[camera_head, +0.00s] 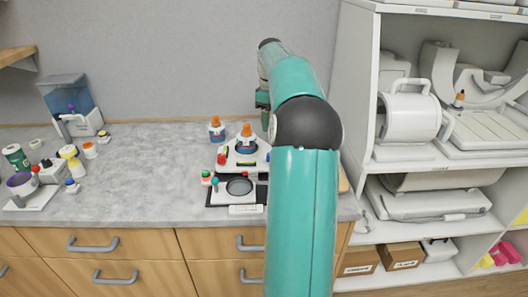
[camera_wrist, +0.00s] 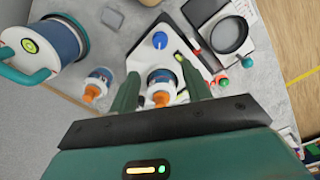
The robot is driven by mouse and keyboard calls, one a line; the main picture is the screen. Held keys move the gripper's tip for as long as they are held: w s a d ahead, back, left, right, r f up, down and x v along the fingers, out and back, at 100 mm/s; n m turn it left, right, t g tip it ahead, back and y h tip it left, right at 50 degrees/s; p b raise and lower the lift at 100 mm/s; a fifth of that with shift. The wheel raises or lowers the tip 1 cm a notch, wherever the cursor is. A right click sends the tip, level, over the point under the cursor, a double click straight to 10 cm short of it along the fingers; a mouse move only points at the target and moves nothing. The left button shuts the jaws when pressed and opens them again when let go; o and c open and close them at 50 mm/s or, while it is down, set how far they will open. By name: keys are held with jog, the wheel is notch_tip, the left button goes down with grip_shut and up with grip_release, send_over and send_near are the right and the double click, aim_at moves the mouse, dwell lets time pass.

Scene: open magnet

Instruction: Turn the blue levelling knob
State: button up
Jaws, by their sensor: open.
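The blue knob (camera_wrist: 160,40) shows in the wrist view, on a white base plate (camera_wrist: 152,56) beyond my fingertips. In the head view my arm hides most of the gripper.
A second orange-capped bottle (camera_head: 216,131) stands beside the white device. A black-framed round lens (camera_head: 239,187) lies in front of it; small red and green knobs are close by. In the wrist view a blue cylinder with a teal handle (camera_wrist: 52,45) is at left. Shelves (camera_head: 350,110) rise at right.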

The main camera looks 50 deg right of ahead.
notch_tip(320, 180, down, 13)
dwell(0.4)
jog(key=c, duration=1)
